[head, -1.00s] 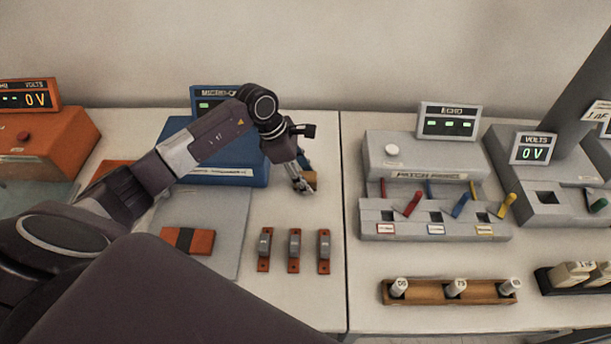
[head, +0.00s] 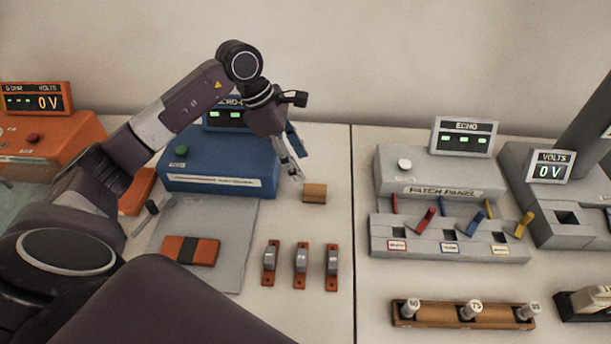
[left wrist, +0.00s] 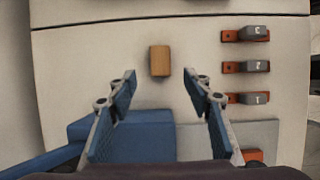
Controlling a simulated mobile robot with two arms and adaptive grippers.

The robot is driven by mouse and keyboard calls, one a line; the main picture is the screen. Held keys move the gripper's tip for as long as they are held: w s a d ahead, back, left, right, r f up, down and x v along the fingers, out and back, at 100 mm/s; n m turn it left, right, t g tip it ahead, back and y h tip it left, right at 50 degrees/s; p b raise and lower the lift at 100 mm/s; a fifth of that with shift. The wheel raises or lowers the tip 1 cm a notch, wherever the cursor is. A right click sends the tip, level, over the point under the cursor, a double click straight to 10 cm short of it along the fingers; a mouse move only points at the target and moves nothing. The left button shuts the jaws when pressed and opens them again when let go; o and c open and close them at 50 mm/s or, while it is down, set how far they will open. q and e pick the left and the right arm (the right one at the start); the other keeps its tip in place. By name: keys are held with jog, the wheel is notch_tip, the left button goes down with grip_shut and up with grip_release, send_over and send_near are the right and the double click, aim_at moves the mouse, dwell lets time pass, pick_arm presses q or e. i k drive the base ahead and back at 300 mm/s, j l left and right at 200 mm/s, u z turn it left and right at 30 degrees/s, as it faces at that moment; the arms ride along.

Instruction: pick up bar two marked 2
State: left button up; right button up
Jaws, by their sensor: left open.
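Bar two (head: 301,263) is the middle one of three small grey bars on orange bases, standing in a row on the white table. In the left wrist view bar two (left wrist: 256,67) shows its mark 2, between the bars marked 3 and 1. My left gripper (head: 296,172) is open and empty, behind the row and just above and behind a small wooden block (head: 314,193). In the left wrist view the open fingers (left wrist: 161,82) point towards the wooden block (left wrist: 159,61), and bar two lies off to the right. My right gripper is not in view.
Bar three (left wrist: 254,34) and bar one (left wrist: 255,98) stand close on either side. A blue instrument (head: 220,172) is behind, with a grey mat (head: 235,225) and an orange-and-dark block (head: 191,251) to the left. A patch panel (head: 440,178) is right, past a table seam.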

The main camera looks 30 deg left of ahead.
aim_at(302, 258)
jog(key=k+l, duration=1.15)
jog(key=k, duration=0.15)
